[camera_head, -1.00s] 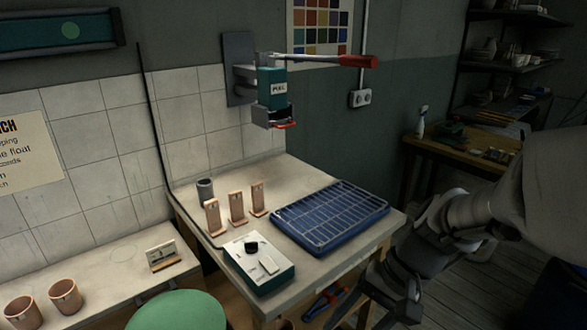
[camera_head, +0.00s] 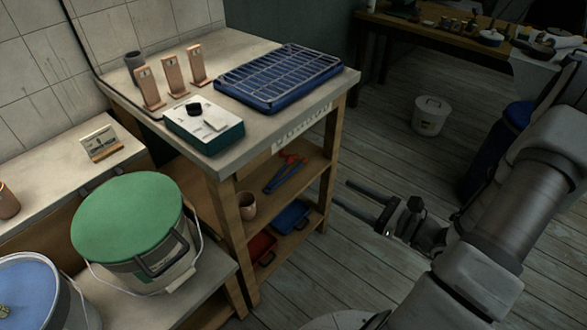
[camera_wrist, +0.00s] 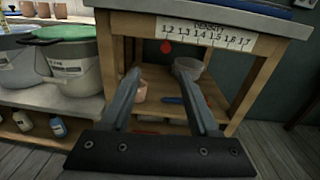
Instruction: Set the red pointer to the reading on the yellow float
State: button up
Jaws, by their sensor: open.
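The red pointer (camera_wrist: 166,47) hangs at the left end of a white density scale (camera_wrist: 212,33), just under the 1.2 mark. The scale runs from 1.2 to 1.7 along the table's front edge; it also shows in the head view (camera_head: 302,126), where I cannot make out the pointer. My gripper (camera_head: 342,192) is open and empty, low in front of the table. In the wrist view its fingers (camera_wrist: 160,68) point at the table, with the pointer above and between them. A small yellowish thing (camera_head: 5,311) sits in a blue bucket; I cannot tell if it is the float, and no reading is legible.
The table holds a blue rack (camera_head: 278,78), a white and teal box (camera_head: 205,125) and upright tan pieces. Its lower shelves hold red-handled pliers (camera_head: 284,173), a cup (camera_head: 247,206) and trays. A green-lidded bucket (camera_head: 128,222) stands left. The floor in front is clear.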

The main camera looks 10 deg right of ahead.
jog(key=b, duration=0.4)
send_near(291, 161)
jog(key=shift+m+t+h, duration=0.3)
jog(key=shift+m+t, duration=0.1)
jog(key=x, duration=0.9)
jog(key=shift+s+a, duration=0.1)
jog(key=shift+a, duration=0.05)
jog(key=shift+p, duration=0.3)
grip_shut()
jog(key=shift+f, duration=0.1)
